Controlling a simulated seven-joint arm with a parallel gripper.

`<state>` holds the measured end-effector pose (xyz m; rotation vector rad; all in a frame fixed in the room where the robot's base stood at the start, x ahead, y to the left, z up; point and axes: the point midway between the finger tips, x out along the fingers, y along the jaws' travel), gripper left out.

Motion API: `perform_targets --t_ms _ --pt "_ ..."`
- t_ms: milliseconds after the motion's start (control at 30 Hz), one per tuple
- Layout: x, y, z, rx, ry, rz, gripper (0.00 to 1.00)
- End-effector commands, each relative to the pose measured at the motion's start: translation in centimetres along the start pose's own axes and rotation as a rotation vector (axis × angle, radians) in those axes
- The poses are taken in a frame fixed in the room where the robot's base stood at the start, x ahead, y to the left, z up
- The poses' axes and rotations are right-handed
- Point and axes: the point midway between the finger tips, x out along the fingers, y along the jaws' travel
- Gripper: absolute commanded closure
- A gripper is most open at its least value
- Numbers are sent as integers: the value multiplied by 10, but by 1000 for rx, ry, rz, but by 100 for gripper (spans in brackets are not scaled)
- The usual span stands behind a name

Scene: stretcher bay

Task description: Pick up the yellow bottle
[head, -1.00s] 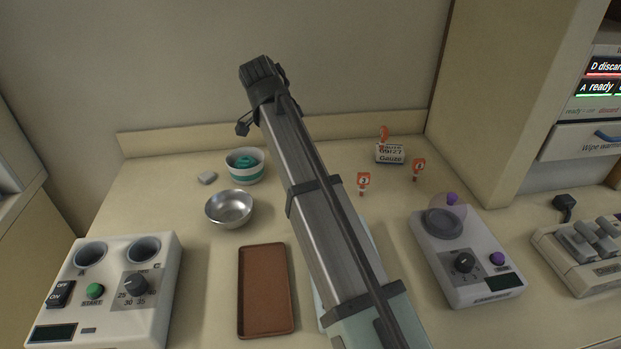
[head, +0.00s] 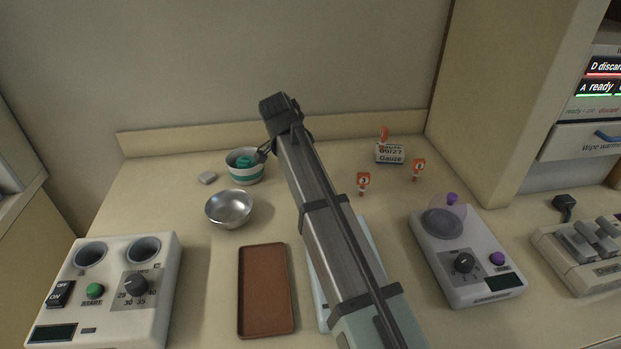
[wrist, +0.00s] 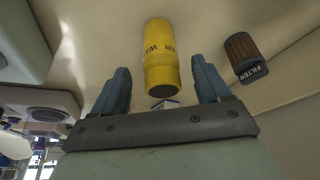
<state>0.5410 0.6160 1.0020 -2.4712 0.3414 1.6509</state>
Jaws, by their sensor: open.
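The yellow bottle (wrist: 160,60) shows in the wrist view, with dark lettering on its side. It lies ahead of my gripper (wrist: 160,88), lined up with the gap between the two blue-grey fingers. The fingers are apart, and neither is seen touching the bottle; its near end reaches into the space between them in the picture. In the head view I cannot see the bottle; my arm covers the middle of the counter. The gripper's fingertips are not clear there.
A brown ribbed filter (wrist: 244,55) stands right of the bottle. The counter holds a striped bowl (head: 246,177), a metal bowl (head: 229,205), a brown tray (head: 243,300), tagged markers (head: 363,181), a gauze box (head: 390,157), a two-well device (head: 60,325) and a purple-knobbed device (head: 470,285).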

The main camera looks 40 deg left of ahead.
Motion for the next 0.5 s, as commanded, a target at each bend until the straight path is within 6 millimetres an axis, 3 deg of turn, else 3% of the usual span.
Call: perform_targets --t_ms 300,500 --pt "40 -1 1 1 -1 2 24" --pt "46 -1 1 1 0 0 24"
